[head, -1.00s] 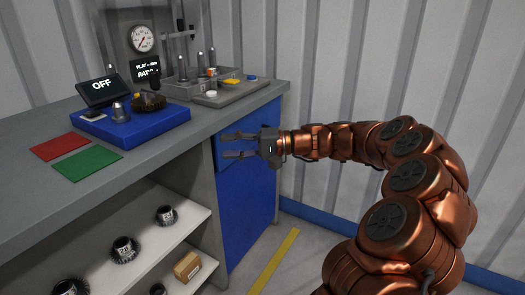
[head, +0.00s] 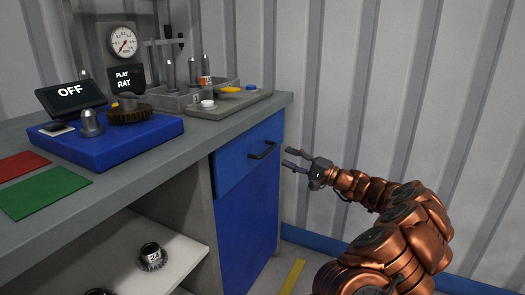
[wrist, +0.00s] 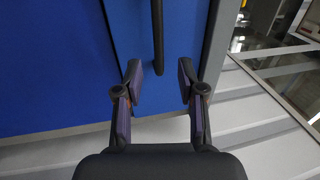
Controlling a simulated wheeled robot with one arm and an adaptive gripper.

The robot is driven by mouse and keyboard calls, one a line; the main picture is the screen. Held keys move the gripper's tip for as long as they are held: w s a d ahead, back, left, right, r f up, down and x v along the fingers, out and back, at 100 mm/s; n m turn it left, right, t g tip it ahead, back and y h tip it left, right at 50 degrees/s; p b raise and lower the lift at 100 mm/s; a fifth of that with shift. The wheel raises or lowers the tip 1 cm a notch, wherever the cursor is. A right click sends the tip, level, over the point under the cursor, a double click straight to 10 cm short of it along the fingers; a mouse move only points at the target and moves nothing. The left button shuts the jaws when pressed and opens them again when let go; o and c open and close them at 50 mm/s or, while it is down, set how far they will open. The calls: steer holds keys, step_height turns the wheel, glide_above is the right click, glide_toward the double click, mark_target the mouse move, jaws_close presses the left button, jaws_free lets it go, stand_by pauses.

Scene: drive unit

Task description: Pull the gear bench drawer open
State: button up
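The gear bench (head: 150,160) has a blue drawer (head: 233,163) at its right end, under the grey top. The drawer front looks flush with the bench. The blue drawer front (wrist: 180,35) lies behind the handle.
A blue cabinet front (head: 250,225) is below the drawer. Open shelves with gears (head: 151,257) are to its left. On the bench top stand a blue unit with an OFF screen (head: 70,97) and a grey tray (head: 229,103). A corrugated wall (head: 400,90) is behind my arm.

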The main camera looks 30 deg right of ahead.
mark_target(270, 151)
steer(key=shift+a+b+x, duration=0.15)
steer(key=shift+b+x, duration=0.3)
steer(key=shift+x, duration=1.55)
steer(key=shift+a+b+x, duration=0.2)
steer(key=shift+b+x, duration=0.25)
steer(key=shift+x, duration=1.55)
steer(key=shift+s, duration=0.2)
jaws_close()
